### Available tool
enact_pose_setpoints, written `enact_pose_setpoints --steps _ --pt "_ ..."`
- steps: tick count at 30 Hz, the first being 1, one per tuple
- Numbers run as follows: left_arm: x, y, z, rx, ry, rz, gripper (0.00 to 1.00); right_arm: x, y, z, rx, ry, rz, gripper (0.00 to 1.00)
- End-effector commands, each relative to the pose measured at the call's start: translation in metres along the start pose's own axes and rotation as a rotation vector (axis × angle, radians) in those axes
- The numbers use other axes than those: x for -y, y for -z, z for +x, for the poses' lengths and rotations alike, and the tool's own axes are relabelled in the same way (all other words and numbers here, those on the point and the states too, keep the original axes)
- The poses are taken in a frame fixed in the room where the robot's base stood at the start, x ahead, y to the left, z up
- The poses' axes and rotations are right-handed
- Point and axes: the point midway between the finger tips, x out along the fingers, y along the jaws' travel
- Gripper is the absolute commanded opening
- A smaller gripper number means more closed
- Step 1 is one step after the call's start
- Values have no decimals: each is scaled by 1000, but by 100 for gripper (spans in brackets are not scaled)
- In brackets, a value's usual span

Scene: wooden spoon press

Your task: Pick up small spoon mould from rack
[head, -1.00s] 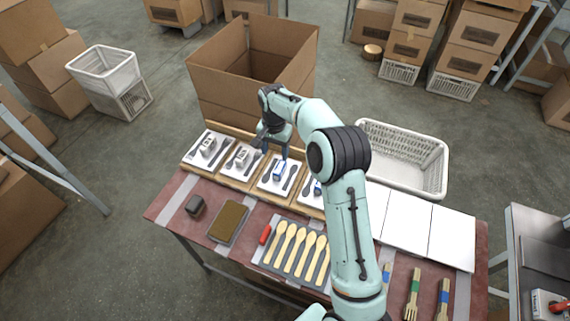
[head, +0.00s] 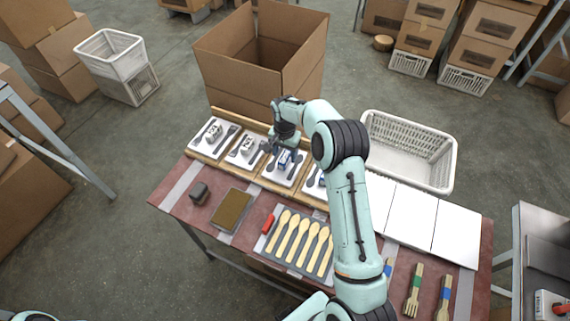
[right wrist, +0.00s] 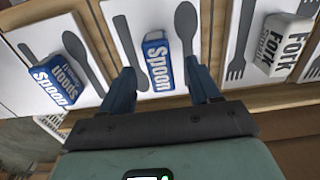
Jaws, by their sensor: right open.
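A blue block mould labelled Spoon (right wrist: 158,62) stands on a white card of the rack between grey utensil shapes; it also shows in the head view (head: 285,158). My right gripper (right wrist: 159,72) is open, with one finger on either side of this block and no clear grip on it. In the head view my right gripper (head: 284,150) is over the rack. A second blue Spoon mould (right wrist: 56,80) sits on the neighbouring card. Which of the two is the small one I cannot tell. My left gripper is out of view.
White Fork moulds (right wrist: 284,45) stand on neighbouring cards. A wooden-spoon tray (head: 268,254), a red piece (head: 268,224) and a brown pad (head: 231,210) lie in front of the rack. An open cardboard box (head: 235,88) and a white basket (head: 405,155) stand behind.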

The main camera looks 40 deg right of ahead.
Motion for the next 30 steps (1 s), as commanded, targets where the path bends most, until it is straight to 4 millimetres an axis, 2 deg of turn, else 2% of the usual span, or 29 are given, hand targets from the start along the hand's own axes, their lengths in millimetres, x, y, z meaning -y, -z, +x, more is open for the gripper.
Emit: enact_pose_setpoints --steps 3,6,14,20,30 --pt "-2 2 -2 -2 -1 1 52 -1 1 18 2 -1 -1 62" --pt "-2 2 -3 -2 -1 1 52 -1 1 27 1 -1 -1 62" --pt "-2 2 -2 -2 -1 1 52 -1 1 29 0 0 -1 62" --pt "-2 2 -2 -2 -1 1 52 0 1 29 0 0 -1 0" --pt "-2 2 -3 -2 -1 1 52 0 2 26 -3 4 -1 0"
